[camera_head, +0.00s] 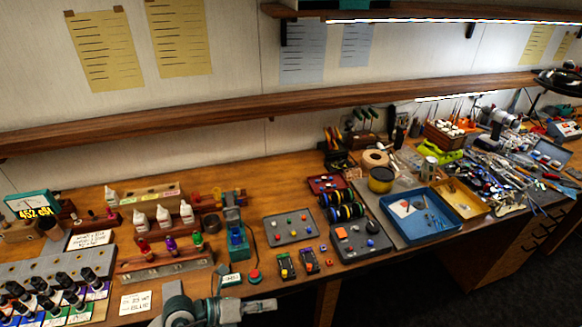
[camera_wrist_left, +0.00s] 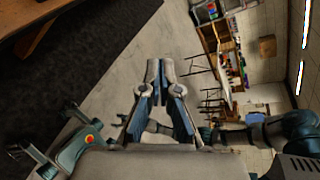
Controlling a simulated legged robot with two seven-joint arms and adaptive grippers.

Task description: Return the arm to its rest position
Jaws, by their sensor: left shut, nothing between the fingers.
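My left gripper (camera_head: 262,306) is at the bottom edge of the head view, in front of the bench's near edge. Its grey and teal body is partly cut off by the frame. In the left wrist view the same gripper (camera_wrist_left: 156,68) has its two fingers together at the tips, with nothing between them. It points out over the grey floor (camera_wrist_left: 115,60) and touches nothing that I can see. My right gripper cannot be made out in either view.
The wooden bench (camera_head: 285,205) is crowded. Near my gripper are a red button (camera_head: 254,275), small toy cars (camera_head: 286,265) and a metal rail (camera_head: 165,268). A wooden shelf (camera_head: 270,108) runs above. Dark floor (camera_head: 480,280) is clear at lower right.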

